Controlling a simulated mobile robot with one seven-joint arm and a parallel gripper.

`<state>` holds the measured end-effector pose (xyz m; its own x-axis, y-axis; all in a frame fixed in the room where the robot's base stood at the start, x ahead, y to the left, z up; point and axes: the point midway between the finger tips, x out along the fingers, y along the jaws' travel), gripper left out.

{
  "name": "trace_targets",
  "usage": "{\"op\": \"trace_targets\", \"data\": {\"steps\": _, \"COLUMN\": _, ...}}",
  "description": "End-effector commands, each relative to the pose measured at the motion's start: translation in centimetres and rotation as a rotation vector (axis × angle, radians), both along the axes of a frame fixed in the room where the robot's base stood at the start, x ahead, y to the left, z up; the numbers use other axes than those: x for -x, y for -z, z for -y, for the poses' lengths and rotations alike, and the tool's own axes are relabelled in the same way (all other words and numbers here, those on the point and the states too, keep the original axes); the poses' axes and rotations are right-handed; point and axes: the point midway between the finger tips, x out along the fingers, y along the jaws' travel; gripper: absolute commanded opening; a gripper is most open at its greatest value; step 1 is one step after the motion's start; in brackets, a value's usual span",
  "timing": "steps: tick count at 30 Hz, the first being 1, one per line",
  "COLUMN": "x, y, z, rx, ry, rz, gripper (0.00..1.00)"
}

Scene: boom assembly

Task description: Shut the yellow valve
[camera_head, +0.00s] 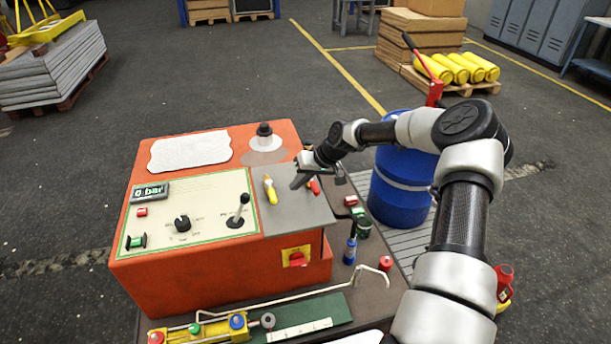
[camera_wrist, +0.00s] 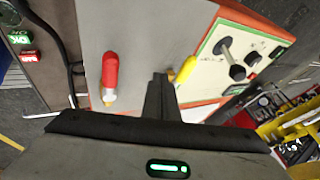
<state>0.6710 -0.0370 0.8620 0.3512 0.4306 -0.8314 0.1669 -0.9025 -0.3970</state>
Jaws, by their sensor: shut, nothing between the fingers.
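The yellow valve (camera_head: 271,191) is a small lever on the grey plate at the right part of the orange control box. In the head view its handle points roughly toward the box's front edge. In the wrist view the yellow valve (camera_wrist: 187,69) is just right of my fingertips and partly hidden by them. My gripper (camera_head: 296,185) is shut and empty, low over the grey plate between the yellow valve and a red valve (camera_head: 315,187). My gripper (camera_wrist: 160,80) points toward the plate in the wrist view. I cannot tell if it touches the yellow handle.
The red valve (camera_wrist: 110,75) stands close on the other side of my fingers. The panel's black joystick (camera_head: 239,211) and knob (camera_head: 182,223) are to the left. A black-topped post (camera_head: 264,136) rises behind. A blue barrel (camera_head: 399,188) stands right of the box.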

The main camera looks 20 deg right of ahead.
Motion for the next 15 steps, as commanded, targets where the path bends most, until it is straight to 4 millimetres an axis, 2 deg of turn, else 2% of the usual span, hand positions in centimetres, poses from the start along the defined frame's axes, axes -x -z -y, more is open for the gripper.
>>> {"op": "trace_targets", "data": {"steps": 1, "x": -0.3, "y": 1.0, "z": -0.6, "rx": -0.001, "ry": -0.002, "rz": -0.001, "gripper": 0.00}}
{"op": "trace_targets", "data": {"steps": 6, "x": -0.2, "y": 1.1, "z": -3.1, "rx": 0.000, "ry": -0.004, "rz": -0.001, "gripper": 0.00}}
{"op": "trace_targets", "data": {"steps": 15, "x": -0.2, "y": 1.3, "z": -4.3, "rx": 0.000, "ry": -0.001, "rz": 0.000, "gripper": 0.00}}
